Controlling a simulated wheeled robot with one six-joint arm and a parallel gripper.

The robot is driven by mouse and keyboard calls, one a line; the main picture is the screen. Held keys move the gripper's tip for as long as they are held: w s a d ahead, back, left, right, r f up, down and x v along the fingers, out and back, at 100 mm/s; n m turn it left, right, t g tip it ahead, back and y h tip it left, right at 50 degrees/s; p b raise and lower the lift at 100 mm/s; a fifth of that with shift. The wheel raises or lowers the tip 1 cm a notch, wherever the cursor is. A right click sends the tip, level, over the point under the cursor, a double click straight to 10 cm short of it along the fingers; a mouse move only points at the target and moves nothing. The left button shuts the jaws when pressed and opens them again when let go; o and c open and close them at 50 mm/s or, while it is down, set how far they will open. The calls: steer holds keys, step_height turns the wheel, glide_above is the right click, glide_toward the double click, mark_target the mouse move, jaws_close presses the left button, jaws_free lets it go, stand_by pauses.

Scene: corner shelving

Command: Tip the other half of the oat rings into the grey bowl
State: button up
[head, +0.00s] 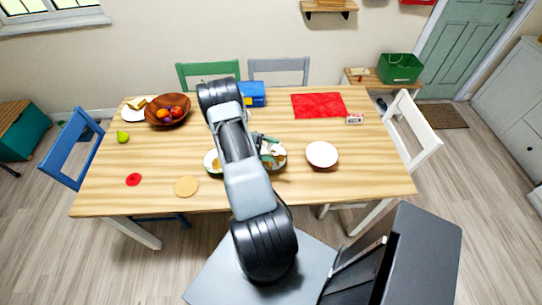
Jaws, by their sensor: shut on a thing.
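My gripper (269,148) is small and partly hidden behind my arm, over the near middle of the table. It is shut on what looks like a pale bowl (278,161), with tan bits showing beside the fingers. Another pale dish (209,165) with something tan in it shows just left of my arm, partly covered by it. I cannot tell which of these is the grey bowl, or whether the tan bits are oat rings. A separate whitish bowl (322,153) stands to the right and looks empty.
The wooden table (370,175) also bears a fruit bowl (167,110), a blue box (252,94), a red mat (319,105), a small red-and-white box (354,118), a green pear (123,137), a tan disc (186,186) and a red disc (133,179). The right front is clear.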

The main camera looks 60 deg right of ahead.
steer(key=shift+w+d+r+n+g, duration=0.15)
steer(key=shift+r+n+g, duration=0.05)
steer(key=shift+n+g, duration=0.1)
stand_by(0.5)
